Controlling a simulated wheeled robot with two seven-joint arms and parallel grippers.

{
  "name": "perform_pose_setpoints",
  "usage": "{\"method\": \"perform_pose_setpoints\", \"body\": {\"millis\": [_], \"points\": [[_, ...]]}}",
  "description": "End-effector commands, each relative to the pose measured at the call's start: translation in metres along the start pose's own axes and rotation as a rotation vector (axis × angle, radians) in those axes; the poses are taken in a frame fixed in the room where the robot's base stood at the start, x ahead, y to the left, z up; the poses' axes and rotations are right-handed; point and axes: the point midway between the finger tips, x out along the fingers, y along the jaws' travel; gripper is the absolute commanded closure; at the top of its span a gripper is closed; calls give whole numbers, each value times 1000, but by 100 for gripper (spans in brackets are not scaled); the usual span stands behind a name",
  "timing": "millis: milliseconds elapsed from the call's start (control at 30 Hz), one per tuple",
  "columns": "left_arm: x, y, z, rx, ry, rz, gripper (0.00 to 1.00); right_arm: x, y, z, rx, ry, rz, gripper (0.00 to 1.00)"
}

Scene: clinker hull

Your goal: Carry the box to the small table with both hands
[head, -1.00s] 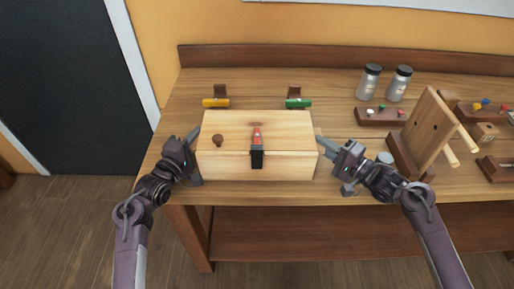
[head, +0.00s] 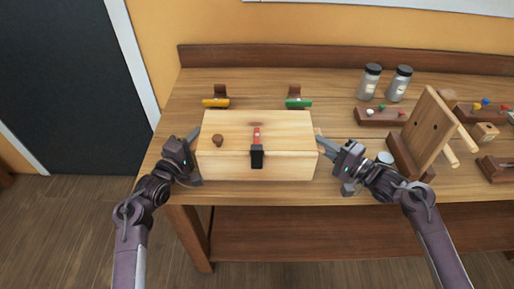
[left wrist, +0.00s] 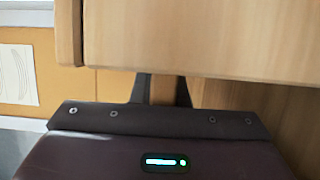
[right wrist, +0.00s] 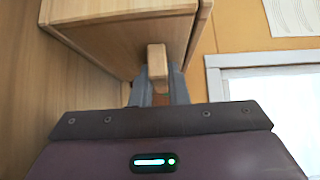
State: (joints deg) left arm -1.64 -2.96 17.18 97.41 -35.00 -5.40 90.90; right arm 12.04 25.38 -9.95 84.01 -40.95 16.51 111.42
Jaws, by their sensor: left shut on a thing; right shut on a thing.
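My right gripper (head: 324,140) is shut on the right handle (right wrist: 157,65), seen in the right wrist view. The underside of the box is hidden. No small table is recognisable in view.
The workbench (head: 340,190) has a raised back edge. Behind the box lie a yellow-handled tool (head: 215,102) and a green-handled tool (head: 298,102). To the right stand two jars (head: 369,82) and an upright wooden board (head: 428,130). Open floor (head: 60,220) lies to the left.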

Motion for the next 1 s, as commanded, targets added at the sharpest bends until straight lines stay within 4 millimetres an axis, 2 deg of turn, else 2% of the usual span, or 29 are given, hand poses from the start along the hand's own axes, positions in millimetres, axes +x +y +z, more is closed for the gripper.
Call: {"method": "perform_pose_setpoints", "body": {"millis": [467, 1000], "points": [[0, 3, 0, 1, 0, 0, 100, 0, -3, -1, -1, 1, -1, 100], [0, 48, -1, 2, 1, 3, 100, 0, -49, -1, -3, 2, -4, 100]]}}
